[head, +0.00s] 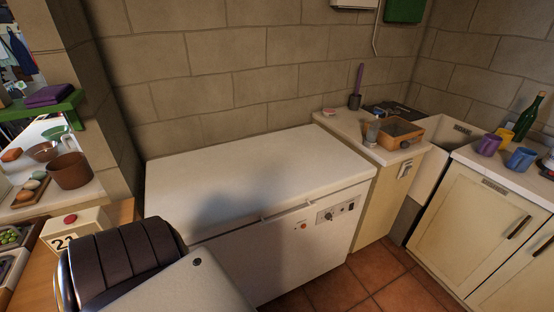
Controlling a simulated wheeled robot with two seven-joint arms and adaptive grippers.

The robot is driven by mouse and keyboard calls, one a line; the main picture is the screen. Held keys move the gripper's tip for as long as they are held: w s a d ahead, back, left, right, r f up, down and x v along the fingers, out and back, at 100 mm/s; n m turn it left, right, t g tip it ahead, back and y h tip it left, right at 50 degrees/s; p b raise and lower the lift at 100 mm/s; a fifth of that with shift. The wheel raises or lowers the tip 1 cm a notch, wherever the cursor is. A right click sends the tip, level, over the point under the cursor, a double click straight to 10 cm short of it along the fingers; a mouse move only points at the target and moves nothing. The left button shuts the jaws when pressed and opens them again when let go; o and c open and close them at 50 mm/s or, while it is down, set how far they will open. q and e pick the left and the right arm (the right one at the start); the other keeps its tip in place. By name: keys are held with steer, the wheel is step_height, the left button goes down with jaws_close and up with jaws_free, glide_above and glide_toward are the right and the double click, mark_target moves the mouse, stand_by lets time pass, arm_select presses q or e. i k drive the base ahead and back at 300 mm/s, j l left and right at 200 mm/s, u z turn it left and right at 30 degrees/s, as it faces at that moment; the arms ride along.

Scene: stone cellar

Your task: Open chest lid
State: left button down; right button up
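The chest is a white chest freezer (270,255) against the stone wall, in the middle of the head view. Its flat white lid (260,170) lies down on the body and looks closed. A handle (289,210) sits at the front edge of the lid. A control panel (338,212) with a knob is on the front, to the right. A soft shadow falls on the front left part of the lid. Neither of my grippers shows in this view.
A counter with a wooden box (399,134) adjoins on the right, near a sink (448,131). A calendar block (74,229) is at left. Tiled floor (340,290) lies open front right.

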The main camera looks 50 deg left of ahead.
mark_target(203, 193)
steer(key=u, duration=1.35)
